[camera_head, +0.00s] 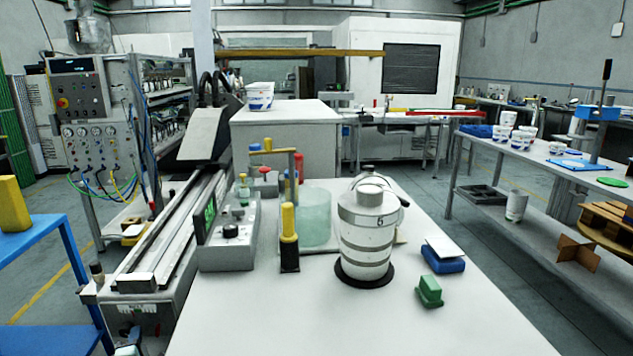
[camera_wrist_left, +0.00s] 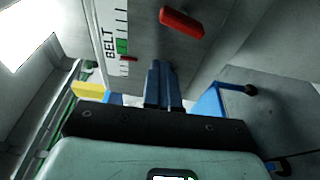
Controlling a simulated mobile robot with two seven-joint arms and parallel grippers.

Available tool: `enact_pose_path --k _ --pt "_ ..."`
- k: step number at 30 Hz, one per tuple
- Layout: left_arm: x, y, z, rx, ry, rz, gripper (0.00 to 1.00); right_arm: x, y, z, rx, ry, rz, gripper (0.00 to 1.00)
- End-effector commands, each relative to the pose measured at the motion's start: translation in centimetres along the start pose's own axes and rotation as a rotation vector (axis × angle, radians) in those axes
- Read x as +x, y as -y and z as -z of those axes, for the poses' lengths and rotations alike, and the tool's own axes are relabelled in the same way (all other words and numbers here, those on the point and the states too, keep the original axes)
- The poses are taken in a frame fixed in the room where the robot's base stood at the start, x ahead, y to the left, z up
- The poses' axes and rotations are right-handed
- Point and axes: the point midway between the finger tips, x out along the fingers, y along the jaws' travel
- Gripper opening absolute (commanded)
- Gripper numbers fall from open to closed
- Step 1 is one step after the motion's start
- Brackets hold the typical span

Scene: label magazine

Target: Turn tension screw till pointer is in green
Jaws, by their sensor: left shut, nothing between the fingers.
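The wrist view shows a white scale marked BELT (camera_wrist_left: 111,38) with black ticks and a green band (camera_wrist_left: 122,46). A small red pointer (camera_wrist_left: 129,58) sits at the edge of the band, just below it in the picture. A red bar-shaped handle (camera_wrist_left: 182,22), perhaps the tension screw's grip, stands out from the grey panel. My left gripper's dark fingers (camera_wrist_left: 163,68) are shut and empty, apart from the handle and below it in the picture. In the head view my left gripper (camera_head: 128,348) is only partly seen at the bottom edge, by the machine's front. My right gripper is not visible.
The conveyor machine (camera_head: 160,245) runs along the white table (camera_head: 260,325). The table holds a control box (camera_head: 228,240), a banded canister (camera_head: 368,235), a yellow-and-black tool (camera_head: 289,240) and a green block (camera_head: 429,291). A blue stand (camera_head: 50,240) is at left. The table's front is clear.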

Motion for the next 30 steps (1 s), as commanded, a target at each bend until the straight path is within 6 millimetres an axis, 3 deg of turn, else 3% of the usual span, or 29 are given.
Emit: enact_pose_path --k 15,30 --pt "0.0 1.8 0.4 0.001 -0.006 0.004 0.0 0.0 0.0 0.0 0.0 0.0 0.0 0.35" --pt "-0.1 2.1 -0.2 0.001 -0.003 0.0 0.0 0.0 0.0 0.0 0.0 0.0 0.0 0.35"
